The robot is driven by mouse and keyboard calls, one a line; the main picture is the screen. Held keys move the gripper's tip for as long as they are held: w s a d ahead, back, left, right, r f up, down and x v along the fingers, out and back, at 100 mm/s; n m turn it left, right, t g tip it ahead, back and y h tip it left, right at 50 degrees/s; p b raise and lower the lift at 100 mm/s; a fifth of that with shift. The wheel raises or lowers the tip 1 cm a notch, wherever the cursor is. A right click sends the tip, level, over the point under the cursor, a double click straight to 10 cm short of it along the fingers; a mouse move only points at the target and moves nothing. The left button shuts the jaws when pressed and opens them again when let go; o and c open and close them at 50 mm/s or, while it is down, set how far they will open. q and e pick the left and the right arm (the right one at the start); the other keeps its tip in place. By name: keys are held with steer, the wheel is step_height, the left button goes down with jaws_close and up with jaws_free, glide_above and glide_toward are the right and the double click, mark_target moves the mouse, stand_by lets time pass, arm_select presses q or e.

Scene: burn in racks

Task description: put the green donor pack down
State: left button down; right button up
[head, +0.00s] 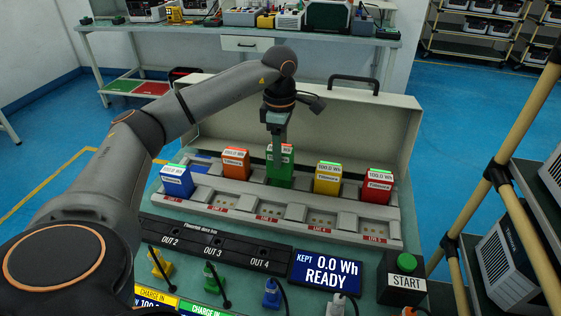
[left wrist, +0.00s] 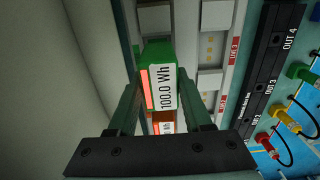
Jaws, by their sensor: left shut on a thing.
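The green donor pack (head: 287,180) is upright in the rear row of the grey rack (head: 400,237), between the orange and yellow packs. Its label reads 100.0 Wh. My left gripper (head: 278,143) comes from above and is shut on its top. In the left wrist view the green pack (left wrist: 157,60) sits between the two fingers, with a red-orange strip along its edge. Its underside is hidden, so I cannot tell whether it is fully seated. My right gripper is not in view.
Blue (head: 177,182), orange (head: 235,164), yellow (head: 327,180) and red (head: 377,187) packs stand in the rack. In front are the OUT strip (head: 212,247), plugs, a READY display (head: 325,271) and a START button (head: 405,263). A shelf frame (head: 497,174) stands at right.

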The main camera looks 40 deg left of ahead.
arm_select(q)
steer(key=shift+w+f, duration=0.15)
steer(key=shift+f, duration=1.5)
steer(key=shift+f, duration=0.1)
steer(key=shift+c, duration=1.6)
jaws_free()
steer(key=shift+f, duration=0.1)
step_height(320, 180, up, 12)
steer(key=shift+r+p, duration=0.2)
steer(key=shift+p, duration=0.4)
